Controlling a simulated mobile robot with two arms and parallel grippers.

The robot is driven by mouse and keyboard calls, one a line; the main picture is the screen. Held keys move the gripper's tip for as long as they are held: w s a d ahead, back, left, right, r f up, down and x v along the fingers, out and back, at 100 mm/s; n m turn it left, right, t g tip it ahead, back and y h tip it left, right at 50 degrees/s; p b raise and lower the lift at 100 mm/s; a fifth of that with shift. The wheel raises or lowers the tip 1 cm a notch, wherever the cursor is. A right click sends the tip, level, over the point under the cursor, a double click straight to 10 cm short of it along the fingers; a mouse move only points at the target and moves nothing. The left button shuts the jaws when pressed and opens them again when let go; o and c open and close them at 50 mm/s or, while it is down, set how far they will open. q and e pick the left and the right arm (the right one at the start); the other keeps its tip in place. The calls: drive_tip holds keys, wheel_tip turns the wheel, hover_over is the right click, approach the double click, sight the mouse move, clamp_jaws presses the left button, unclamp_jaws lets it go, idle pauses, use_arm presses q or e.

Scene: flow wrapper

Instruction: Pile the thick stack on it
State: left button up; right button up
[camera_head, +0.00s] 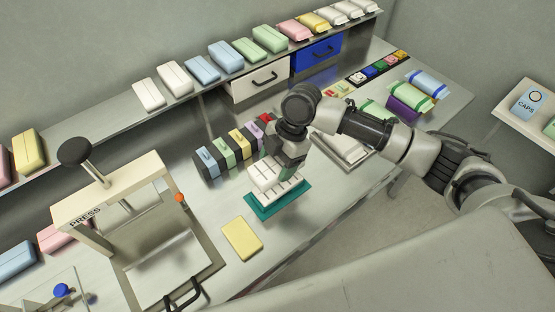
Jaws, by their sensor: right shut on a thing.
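My right gripper (275,174) points down over the bench, its fingers partly hidden by its own wrist. It is shut on a white stack (264,178). Right below is a teal tray or mat (263,213) with white pieces (284,190) in rows on it. I cannot tell whether the held stack touches the pieces under it. A flat yellow pad (242,238) lies on the bench to the lower left, apart from the teal one. My left gripper is not in view.
The press (110,205) stands at the left. A row of coloured blocks (228,150) sits behind the gripper. Wrapped packs (202,69) line the back shelf above white and blue drawers (317,52). Bare bench lies between the press and yellow pad.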

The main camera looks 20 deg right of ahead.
drive_tip(key=shift+f+b, duration=0.35)
drive_tip(key=shift+f, duration=0.35)
wheel_tip(320, 180, down, 3)
drive_tip(key=b, duration=0.3)
drive_tip(key=shift+w+d+f, duration=0.1)
drive_tip(key=shift+d+f, duration=0.05)
drive_tip(key=shift+f+b, duration=0.25)
drive_tip(key=shift+b, duration=0.15)
drive_tip(key=shift+p, duration=0.35)
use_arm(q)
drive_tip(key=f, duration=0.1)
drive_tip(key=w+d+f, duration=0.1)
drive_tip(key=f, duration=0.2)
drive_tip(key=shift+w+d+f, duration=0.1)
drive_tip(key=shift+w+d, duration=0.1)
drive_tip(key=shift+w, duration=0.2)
use_arm(e)
drive_tip(key=shift+f, duration=0.15)
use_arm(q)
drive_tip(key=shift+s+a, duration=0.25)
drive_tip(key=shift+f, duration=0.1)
use_arm(e)
drive_tip(key=shift+f, duration=0.2)
drive_tip(key=o, duration=1)
drive_tip(key=shift+c, duration=0.2)
